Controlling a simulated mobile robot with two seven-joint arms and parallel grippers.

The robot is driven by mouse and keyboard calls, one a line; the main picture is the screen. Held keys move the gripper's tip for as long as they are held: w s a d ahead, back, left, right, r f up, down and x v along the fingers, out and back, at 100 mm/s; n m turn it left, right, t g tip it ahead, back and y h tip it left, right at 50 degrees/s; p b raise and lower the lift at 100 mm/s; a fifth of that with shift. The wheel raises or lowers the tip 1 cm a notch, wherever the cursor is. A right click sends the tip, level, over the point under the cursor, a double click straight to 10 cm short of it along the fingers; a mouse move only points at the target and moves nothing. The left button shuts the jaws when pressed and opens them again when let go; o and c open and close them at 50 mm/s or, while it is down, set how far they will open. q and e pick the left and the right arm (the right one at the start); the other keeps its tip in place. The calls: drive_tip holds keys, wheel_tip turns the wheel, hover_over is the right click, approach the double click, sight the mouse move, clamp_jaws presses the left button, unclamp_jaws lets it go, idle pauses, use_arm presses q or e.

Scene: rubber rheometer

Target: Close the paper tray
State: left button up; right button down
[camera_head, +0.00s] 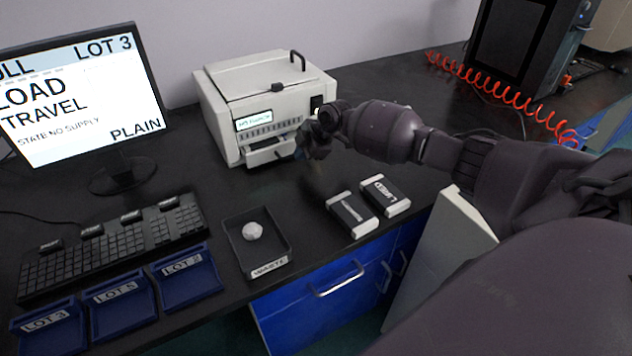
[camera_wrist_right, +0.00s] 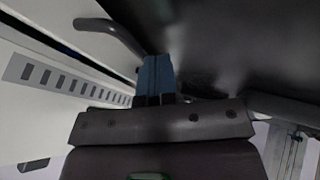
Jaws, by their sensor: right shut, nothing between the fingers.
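The light grey printer (camera_head: 262,100) stands at the back of the black bench. Its paper tray (camera_head: 268,154) is low on the front and sticks out a little from the body. My right gripper (camera_head: 302,148) is just right of the tray front, low by the printer's front corner. In the right wrist view its blue-grey fingers (camera_wrist_right: 156,76) are together with nothing between them. A curved grey handle (camera_wrist_right: 112,32) reaches close to the fingertips there; I cannot tell whether they touch. The printer's pale slotted front (camera_wrist_right: 60,78) fills the left of that view. My left gripper is not in view.
A black waste tray (camera_head: 284,262) with a crumpled white ball (camera_head: 252,230) lies in front of the printer. Two labelled boxes (camera_head: 352,214) (camera_head: 386,196) lie under my right arm. Blue trays (camera_head: 186,278), a keyboard (camera_head: 110,246) and a monitor (camera_head: 80,100) are at left.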

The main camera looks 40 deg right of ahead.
sight(289, 148)
drive_tip(key=w+b, duration=0.2)
drive_tip(key=w, duration=0.1)
drive_tip(key=shift+w+d+f, duration=0.15)
drive_tip(key=shift+w+f, duration=0.05)
drive_tip(key=shift+f, duration=0.2)
drive_tip(key=shift+w+r+b, duration=0.1)
drive_tip(key=shift+w+b, duration=0.25)
drive_tip(key=shift+w+d+r, duration=0.1)
drive_tip(key=shift+w, duration=0.1)
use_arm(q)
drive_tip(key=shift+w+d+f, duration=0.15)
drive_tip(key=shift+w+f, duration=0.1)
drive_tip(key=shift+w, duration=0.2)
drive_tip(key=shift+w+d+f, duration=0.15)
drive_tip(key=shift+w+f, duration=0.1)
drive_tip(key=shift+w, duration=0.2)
use_arm(e)
drive_tip(key=shift+w+r, duration=0.2)
drive_tip(key=shift+r, duration=0.3)
